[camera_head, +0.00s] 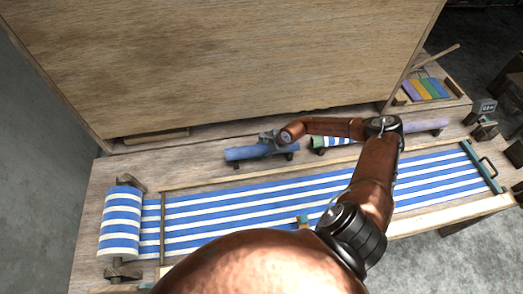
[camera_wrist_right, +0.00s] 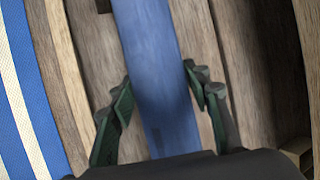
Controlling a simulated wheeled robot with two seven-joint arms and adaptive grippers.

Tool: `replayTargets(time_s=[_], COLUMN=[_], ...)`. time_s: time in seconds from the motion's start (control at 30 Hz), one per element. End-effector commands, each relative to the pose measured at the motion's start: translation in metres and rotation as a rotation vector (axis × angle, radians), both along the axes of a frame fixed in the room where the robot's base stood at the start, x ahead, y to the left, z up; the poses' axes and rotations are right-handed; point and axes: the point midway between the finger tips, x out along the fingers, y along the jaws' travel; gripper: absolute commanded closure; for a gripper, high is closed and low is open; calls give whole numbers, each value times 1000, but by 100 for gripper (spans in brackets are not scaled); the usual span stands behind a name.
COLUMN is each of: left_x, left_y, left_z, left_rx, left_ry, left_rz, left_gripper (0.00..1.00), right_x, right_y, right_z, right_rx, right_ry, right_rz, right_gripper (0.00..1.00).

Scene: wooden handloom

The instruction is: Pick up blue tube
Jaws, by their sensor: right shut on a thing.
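The blue tube (camera_head: 246,152) lies near the back of the wooden loom table, on small dark supports, behind the striped cloth. My right gripper (camera_head: 269,139) is at the tube's right part, reaching in from the right. In the right wrist view the blue tube (camera_wrist_right: 152,62) runs lengthwise between the two dark green fingers of my right gripper (camera_wrist_right: 160,98), which is shut on it. The tube's near end is hidden behind the gripper body. My left gripper is not in view.
Blue-and-white striped cloth (camera_head: 240,208) stretches across the table, with a striped roll (camera_head: 120,222) at left. A green-and-striped tube (camera_head: 330,142) and a purple tube (camera_head: 425,125) lie right of the blue one. A large wooden panel (camera_head: 220,60) rises behind. A tray of coloured pieces (camera_head: 428,88) stands back right.

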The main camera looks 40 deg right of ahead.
Motion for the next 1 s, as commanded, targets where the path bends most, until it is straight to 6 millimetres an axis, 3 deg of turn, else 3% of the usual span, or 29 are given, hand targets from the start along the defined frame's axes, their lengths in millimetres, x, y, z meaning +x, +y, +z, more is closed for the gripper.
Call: replayTargets(time_s=[0.37,0.6,0.9,1.0], left_x=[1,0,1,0], left_y=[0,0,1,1], left_z=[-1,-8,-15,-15], left_rx=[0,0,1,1], left_ry=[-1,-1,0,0], left_rz=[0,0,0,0], left_gripper=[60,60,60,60], right_x=[3,3,-53,-77], right_y=[-1,-1,-28,-39], right_z=[5,31,94,104], right_rx=[-1,-2,-7,-5], right_ry=[-6,-8,3,6], right_rz=[-1,2,-3,-3], right_gripper=[92,92,92,92])
